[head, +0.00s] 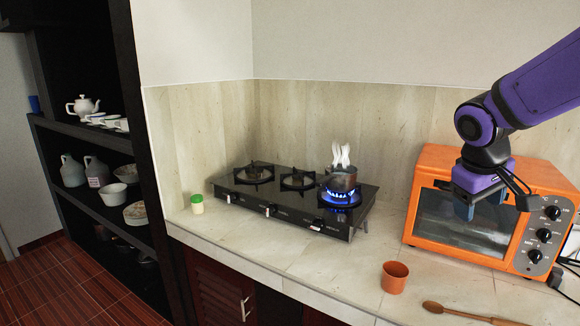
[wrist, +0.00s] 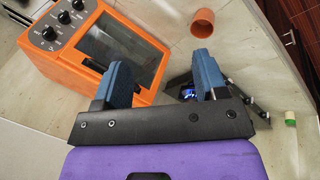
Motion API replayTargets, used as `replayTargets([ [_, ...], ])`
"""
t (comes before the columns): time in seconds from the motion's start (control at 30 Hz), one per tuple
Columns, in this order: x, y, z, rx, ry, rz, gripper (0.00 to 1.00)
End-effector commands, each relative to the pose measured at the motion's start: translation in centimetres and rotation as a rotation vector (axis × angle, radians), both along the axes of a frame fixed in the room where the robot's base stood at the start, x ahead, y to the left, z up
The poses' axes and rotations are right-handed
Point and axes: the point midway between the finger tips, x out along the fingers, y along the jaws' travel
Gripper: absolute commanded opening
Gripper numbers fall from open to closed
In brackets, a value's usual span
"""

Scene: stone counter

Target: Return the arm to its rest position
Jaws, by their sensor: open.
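My gripper (head: 470,207) hangs from my purple arm in front of the orange toaster oven (head: 426,222) in the head view. In the wrist view, the two blue fingers of my gripper (wrist: 163,78) stand apart with nothing between them. The orange oven (wrist: 55,75) shows behind the fingers at the left of the wrist view.
An orange cup (head: 394,278) and a wooden spoon (head: 460,313) are on the stone counter (head: 310,262). A black stove (head: 290,205) has a lit blue flame under a steaming pot (head: 342,180). A green-lidded jar (head: 197,205) stands left of it. Dark shelves (head: 95,140) hold dishes.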

Motion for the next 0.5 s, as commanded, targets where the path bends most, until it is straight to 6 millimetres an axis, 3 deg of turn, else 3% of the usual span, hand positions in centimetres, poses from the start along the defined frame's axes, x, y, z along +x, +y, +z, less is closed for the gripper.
replayTargets([
  [0.2, -6.0, 1.0, 3.0, 0.141, -0.088, -0.065, 0.66],
  [0.5, -13.8, 3.4, 5.3, 0.296, -0.207, -0.131, 0.66],
])
